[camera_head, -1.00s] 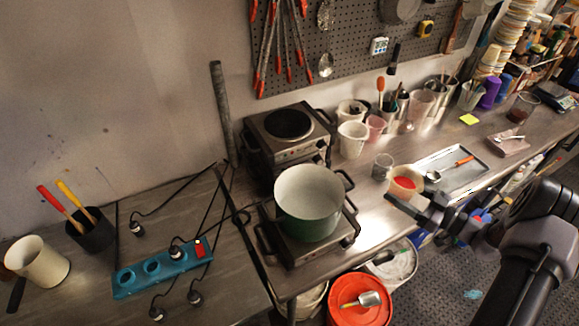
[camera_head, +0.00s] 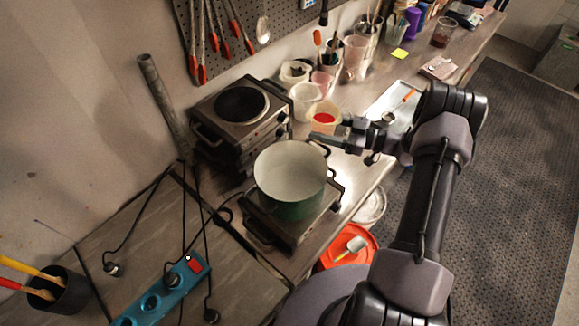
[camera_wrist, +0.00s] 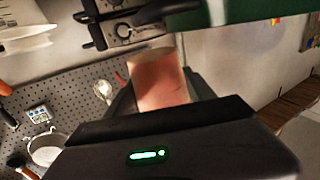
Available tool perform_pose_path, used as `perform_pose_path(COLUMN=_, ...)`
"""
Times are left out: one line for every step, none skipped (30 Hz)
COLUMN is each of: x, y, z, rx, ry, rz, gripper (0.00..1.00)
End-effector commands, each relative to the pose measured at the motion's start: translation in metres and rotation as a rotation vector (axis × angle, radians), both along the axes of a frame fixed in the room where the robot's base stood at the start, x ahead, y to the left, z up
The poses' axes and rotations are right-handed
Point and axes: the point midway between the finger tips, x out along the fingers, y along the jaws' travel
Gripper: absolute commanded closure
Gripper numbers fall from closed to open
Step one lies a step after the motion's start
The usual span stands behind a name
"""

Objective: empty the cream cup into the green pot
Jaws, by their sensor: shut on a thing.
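The green pot (camera_head: 290,205), with a pale inside, stands upright on the front hot plate; its green side also fills the top of the wrist view (camera_wrist: 235,12). My gripper (camera_head: 328,136) is shut on the cream cup (camera_head: 325,126), to the right of the pot and apart from it in the head view. The cup looks roughly upright there and shows red contents. In the wrist view the cup (camera_wrist: 158,82) sits between my fingers, its side tinted pinkish. The pot's floor looks empty and pale.
A second hot plate (camera_head: 240,105) stands behind the pot. White cups (camera_head: 305,100) and tool holders stand along the wall. A teal power strip (camera_head: 165,295) with cables lies at the front left. A red-lidded bucket (camera_head: 345,245) stands below the table edge.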

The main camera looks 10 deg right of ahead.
Motion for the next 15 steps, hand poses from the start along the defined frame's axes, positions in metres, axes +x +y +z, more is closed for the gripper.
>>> perform_pose_path(x=0.0, y=0.001, z=0.002, rx=-0.008, ry=-0.006, rz=-0.001, gripper=0.91)
perform_pose_path(x=0.0, y=0.001, z=0.003, rx=-0.014, ry=-0.01, rz=-0.001, gripper=0.91)
perform_pose_path(x=0.0, y=0.001, z=0.004, rx=-0.024, ry=-0.015, rz=-0.001, gripper=0.91)
perform_pose_path(x=-0.001, y=0.002, z=0.005, rx=-0.032, ry=-0.022, rz=-0.002, gripper=0.91)
perform_pose_path(x=-0.001, y=0.002, z=0.005, rx=-0.041, ry=-0.029, rz=-0.002, gripper=0.91)
perform_pose_path(x=-0.002, y=0.003, z=0.006, rx=-0.055, ry=-0.038, rz=-0.001, gripper=0.91)
perform_pose_path(x=-0.002, y=0.003, z=0.007, rx=-0.067, ry=-0.046, rz=-0.001, gripper=0.91)
perform_pose_path(x=-0.003, y=0.004, z=0.008, rx=-0.079, ry=-0.053, rz=-0.002, gripper=0.91)
perform_pose_path(x=-0.003, y=0.005, z=0.009, rx=-0.095, ry=-0.064, rz=-0.002, gripper=0.91)
perform_pose_path(x=-0.004, y=0.005, z=0.009, rx=-0.11, ry=-0.073, rz=-0.002, gripper=0.91)
perform_pose_path(x=-0.004, y=0.006, z=0.01, rx=-0.121, ry=-0.081, rz=-0.003, gripper=0.91)
perform_pose_path(x=-0.004, y=0.007, z=0.011, rx=-0.137, ry=-0.093, rz=-0.003, gripper=0.91)
perform_pose_path(x=-0.005, y=0.008, z=0.011, rx=-0.151, ry=-0.101, rz=-0.003, gripper=0.91)
perform_pose_path(x=-0.005, y=0.008, z=0.012, rx=-0.164, ry=-0.109, rz=-0.003, gripper=0.91)
perform_pose_path(x=-0.006, y=0.009, z=0.014, rx=-0.18, ry=-0.121, rz=-0.003, gripper=0.91)
